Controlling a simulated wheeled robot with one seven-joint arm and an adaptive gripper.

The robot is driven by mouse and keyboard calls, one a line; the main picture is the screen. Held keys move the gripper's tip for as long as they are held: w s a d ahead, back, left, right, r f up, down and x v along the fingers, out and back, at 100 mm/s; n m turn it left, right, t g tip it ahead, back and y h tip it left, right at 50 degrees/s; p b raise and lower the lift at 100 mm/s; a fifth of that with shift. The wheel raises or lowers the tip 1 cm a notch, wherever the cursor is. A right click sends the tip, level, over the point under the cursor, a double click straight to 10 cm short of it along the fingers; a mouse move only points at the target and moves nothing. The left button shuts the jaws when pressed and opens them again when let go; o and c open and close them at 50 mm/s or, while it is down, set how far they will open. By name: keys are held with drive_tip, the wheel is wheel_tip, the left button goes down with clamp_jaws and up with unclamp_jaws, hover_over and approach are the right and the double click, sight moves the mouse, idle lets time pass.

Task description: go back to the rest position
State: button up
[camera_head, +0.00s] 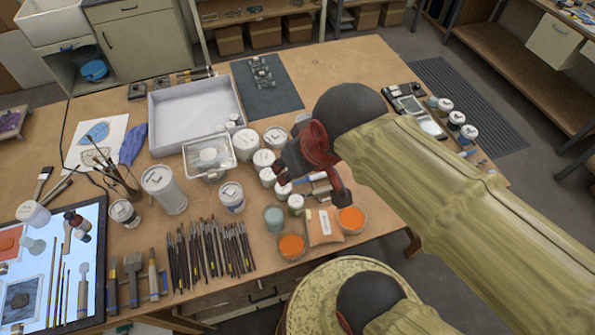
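My gripper (312,186) is at the end of my arm, which is sleeved in yellowish cloth and comes in from the right. It hangs over the right-middle part of the wooden worktable (380,75), above small jars and bowls. Its dark fingers look spread apart, one to the left and one to the right. I see nothing clearly held between them. Small white and blue things show between and behind the fingers, and the gripper and arm partly hide the table there.
Orange powder bowls (291,246) and an orange packet (323,226) lie just below my gripper. White jars (264,159) crowd its left. Further left are a grey tray (195,112), several brushes (209,250) and a lit panel (50,265). A round stool (310,300) stands in front.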

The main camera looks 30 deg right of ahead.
drive_tip(key=shift+s+a+f, duration=0.1)
drive_tip(key=shift+s+f, duration=0.25)
drive_tip(key=shift+s, duration=0.3)
wheel_tip(320, 180, down, 14)
drive_tip(key=b, duration=1.4)
drive_tip(key=shift+f, duration=0.2)
